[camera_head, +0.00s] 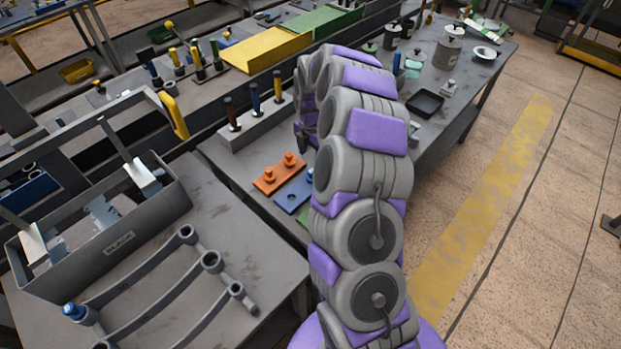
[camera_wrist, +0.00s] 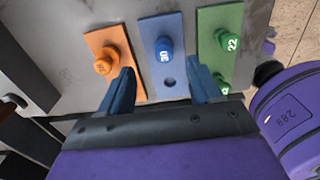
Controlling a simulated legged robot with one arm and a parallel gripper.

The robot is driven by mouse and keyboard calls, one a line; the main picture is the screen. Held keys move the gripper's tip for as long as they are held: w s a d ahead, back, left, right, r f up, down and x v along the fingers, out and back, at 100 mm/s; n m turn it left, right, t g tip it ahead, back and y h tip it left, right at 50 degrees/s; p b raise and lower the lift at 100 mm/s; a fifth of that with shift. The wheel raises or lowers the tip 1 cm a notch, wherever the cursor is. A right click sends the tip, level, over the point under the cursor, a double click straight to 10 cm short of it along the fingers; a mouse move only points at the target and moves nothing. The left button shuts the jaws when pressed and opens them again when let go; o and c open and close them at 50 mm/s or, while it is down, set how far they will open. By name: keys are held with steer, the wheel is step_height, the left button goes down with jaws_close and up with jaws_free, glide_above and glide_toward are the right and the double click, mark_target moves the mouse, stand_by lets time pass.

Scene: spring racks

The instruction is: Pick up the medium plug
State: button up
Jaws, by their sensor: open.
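In the wrist view, a blue plug (camera_wrist: 164,49) marked 30 stands on a blue plate (camera_wrist: 152,29), with an empty round hole nearer my gripper. Its number lies between those on the orange and green plugs, fitting the medium plug. My gripper (camera_wrist: 160,78) is open and empty, its two dark-blue fingers spread below the blue plug in the picture, apart from it.
An orange plate (camera_head: 265,184) with two orange plugs lies beside the blue one. In the wrist view a green plate (camera_wrist: 228,20) holds green plugs at the right. A grey block (camera_head: 253,126) with upright handled pins and a black tray (camera_head: 425,103) share the bench.

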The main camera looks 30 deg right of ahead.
mark_target(311, 170)
step_height(311, 170, down, 5)
steer(key=shift+r+b, duration=0.15)
steer(key=shift+b, duration=0.15)
steer(key=f, duration=0.1)
steer(key=f+b, duration=0.1)
steer(key=f, duration=0.3)
steer(key=shift+s+a, duration=0.25)
steer(key=shift+s, duration=0.05)
steer(key=c, duration=1)
steer(key=shift+r, duration=0.1)
